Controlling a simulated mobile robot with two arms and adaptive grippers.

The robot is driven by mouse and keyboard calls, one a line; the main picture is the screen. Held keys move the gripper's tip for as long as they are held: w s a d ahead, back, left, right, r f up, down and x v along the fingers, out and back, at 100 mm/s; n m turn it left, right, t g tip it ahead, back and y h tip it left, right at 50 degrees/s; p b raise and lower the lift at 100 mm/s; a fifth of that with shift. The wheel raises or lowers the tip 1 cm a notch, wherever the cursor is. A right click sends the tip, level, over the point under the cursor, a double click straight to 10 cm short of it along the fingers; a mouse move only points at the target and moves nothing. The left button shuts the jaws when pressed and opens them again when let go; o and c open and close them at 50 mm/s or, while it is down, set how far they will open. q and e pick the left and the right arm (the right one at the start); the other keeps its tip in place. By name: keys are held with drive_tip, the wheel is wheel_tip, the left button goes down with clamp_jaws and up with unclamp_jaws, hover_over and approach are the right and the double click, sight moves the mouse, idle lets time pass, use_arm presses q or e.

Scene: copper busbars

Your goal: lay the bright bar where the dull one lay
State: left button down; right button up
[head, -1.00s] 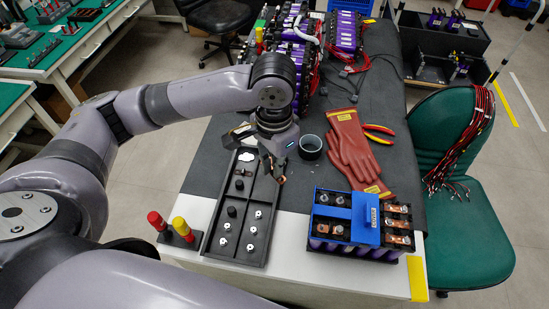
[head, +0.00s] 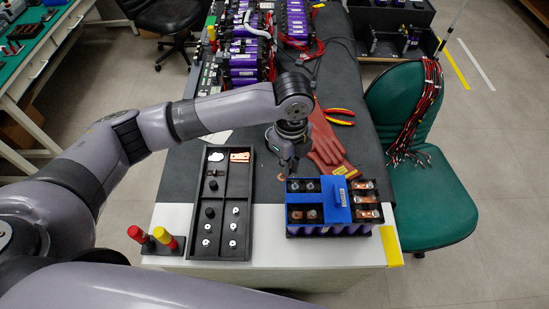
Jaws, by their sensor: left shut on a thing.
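My left gripper (head: 286,172) points down above the dark mat, just behind and left of the blue-topped battery pack (head: 335,228). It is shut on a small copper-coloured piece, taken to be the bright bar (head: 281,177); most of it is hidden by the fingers. The pack has copper bars on its right side, such as one at the back right (head: 365,184). Its left side shows dark round terminals at the back and brownish ones at the front (head: 303,214). A dull bar cannot be told apart. My right gripper is not in view.
A black parts tray (head: 222,254) left of the pack holds several studs, a white piece and a copper bar (head: 240,157). Red and yellow-handled tools (head: 153,238) stand left of it. Red gloves (head: 325,140) and pliers (head: 340,116) lie behind the pack.

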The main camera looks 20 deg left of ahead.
use_arm(q)
drive_tip(key=d+m, duration=0.1)
drive_tip(key=m, duration=0.2)
drive_tip(key=w+d+f+m+p, duration=0.1)
drive_tip(key=m, duration=0.2)
drive_tip(key=d+f+m, duration=0.1)
drive_tip(key=d+m, duration=0.1)
drive_tip(key=shift+w+d+f+m, duration=0.1)
drive_tip(key=shift+w+m, duration=0.1)
drive_tip(key=shift+m, duration=0.2)
wheel_tip(320, 180, down, 4)
drive_tip(key=b, duration=0.4)
drive_tip(key=shift+p, duration=0.35)
drive_tip(key=shift+f, duration=0.15)
